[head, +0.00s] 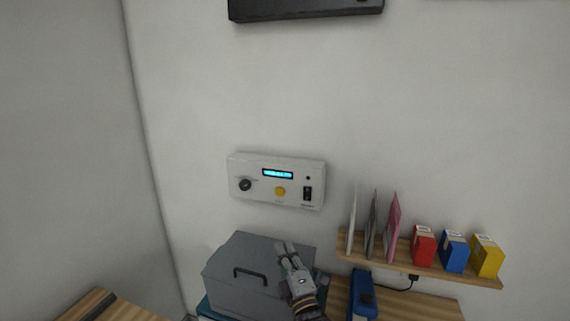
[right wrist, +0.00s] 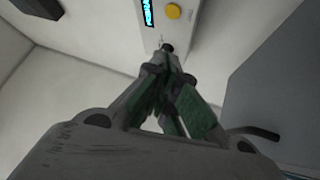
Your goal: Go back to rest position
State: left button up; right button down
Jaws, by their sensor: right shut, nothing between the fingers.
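My right gripper (head: 286,253) is in front of the grey box at the bottom middle of the head view, below the wall panel. In the right wrist view its fingers (right wrist: 168,62) are closed together with nothing between them, and their tips overlap the panel's lower part in the picture. I cannot tell whether they touch it. My left gripper does not show in the head view.
A white control panel (head: 276,180) with a lit display, dark knob and yellow button is on the wall. A grey lidded box (head: 235,290) stands below. A wooden shelf (head: 440,270) at right holds envelopes and small red, blue and yellow boxes. A blue device (head: 363,298) stands beneath.

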jog(key=s+d+f+m+g+h, duration=0.1)
jog(key=s+d+f+m+g, duration=0.35)
jog(key=f, duration=0.35)
jog(key=s+d+f+m+g+h, duration=0.2)
jog(key=s+d+f+m+g, duration=0.25)
jog(key=f, duration=0.35)
jog(key=s+d+f+m+g+h, duration=0.25)
jog(key=s+d+m+g, duration=0.2)
jog(key=s+d, duration=0.4)
jog(key=s+d+f+m+g+h, duration=0.1)
jog(key=s+d+f+m+g, duration=0.3)
jog(key=s, duration=0.8)
notch_tip(320, 180, down, 34)
jog(key=s+m+b, duration=0.1)
jog(key=s, duration=0.2)
jog(key=s+d+f+g, duration=0.1)
jog(key=s+d+f, duration=0.1)
jog(key=s+f, duration=0.8)
jog(key=s+d+f+g+b, duration=0.1)
jog(key=s+d+f, duration=0.2)
jog(key=s+f, duration=0.8)
jog(key=shift+s, duration=0.45)
